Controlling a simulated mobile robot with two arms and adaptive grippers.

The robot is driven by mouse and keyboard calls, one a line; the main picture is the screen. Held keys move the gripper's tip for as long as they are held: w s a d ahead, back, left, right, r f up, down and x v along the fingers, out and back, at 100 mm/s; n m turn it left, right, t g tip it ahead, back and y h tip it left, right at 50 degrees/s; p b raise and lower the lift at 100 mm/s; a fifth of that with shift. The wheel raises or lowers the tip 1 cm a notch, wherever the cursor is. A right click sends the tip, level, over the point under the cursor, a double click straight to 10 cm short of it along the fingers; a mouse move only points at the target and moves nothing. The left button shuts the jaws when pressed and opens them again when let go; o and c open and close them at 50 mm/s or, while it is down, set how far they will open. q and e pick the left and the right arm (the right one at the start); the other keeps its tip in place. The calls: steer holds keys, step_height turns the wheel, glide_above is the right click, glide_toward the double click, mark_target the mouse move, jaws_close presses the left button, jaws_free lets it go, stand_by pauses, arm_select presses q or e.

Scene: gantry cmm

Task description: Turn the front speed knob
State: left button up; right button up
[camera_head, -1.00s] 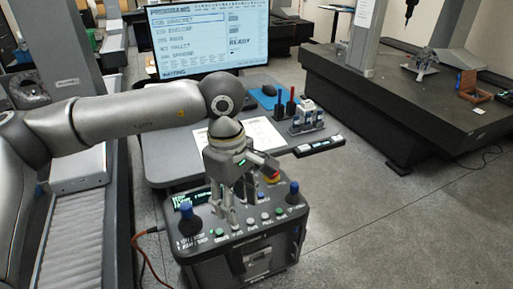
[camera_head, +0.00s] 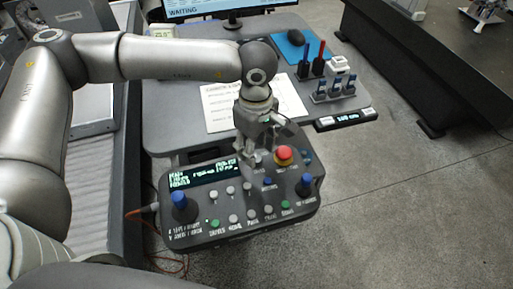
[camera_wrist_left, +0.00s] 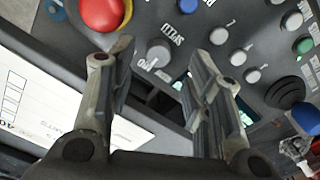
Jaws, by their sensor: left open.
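The control box (camera_head: 215,232) has a dark panel with a lit display, buttons, and two blue-topped joysticks. My left gripper (camera_head: 255,160) is over the panel's back edge, left of the red stop button (camera_head: 284,155). In the left wrist view, the gripper (camera_wrist_left: 157,70) is open and empty. A round grey knob (camera_wrist_left: 158,52) beside an upside-down label that seems to read SPEED shows between its fingers. I cannot tell whether the fingers touch it. In the head view the gripper seems to hide this knob. My right gripper is not in view.
The red button (camera_wrist_left: 102,12) is close to one finger in the wrist view. Blue-topped joysticks (camera_head: 180,205) (camera_head: 306,183) stand at the panel's sides. A paper sheet (camera_head: 290,98) lies on the desk behind. A rack of pens and tools (camera_head: 335,88) stands at the back right.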

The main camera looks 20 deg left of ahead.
mark_target(257, 158)
arm_select(q)
steer(key=f+p, duration=0.1)
steer(key=f, duration=0.2)
steer(key=shift+w, duration=0.2)
steer(key=shift+f, duration=0.2)
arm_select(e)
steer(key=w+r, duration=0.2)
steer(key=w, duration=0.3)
arm_select(q)
steer(key=shift+s, duration=0.1)
steer(key=shift+f, duration=0.1)
steer(key=shift+c, duration=2.4)
steer(key=c, duration=0.4)
jaws_close()
steer(key=shift+f+b, duration=0.15)
steer(key=shift+b, duration=0.5)
steer(key=n+b, duration=0.7)
steer(key=b, duration=0.5)
steer(key=shift+n+b, duration=0.3)
steer(key=shift+n, duration=0.1)
steer(key=shift+n+b, duration=1)
steer(key=shift+b, duration=0.1)
steer(key=shift+r, duration=0.2)
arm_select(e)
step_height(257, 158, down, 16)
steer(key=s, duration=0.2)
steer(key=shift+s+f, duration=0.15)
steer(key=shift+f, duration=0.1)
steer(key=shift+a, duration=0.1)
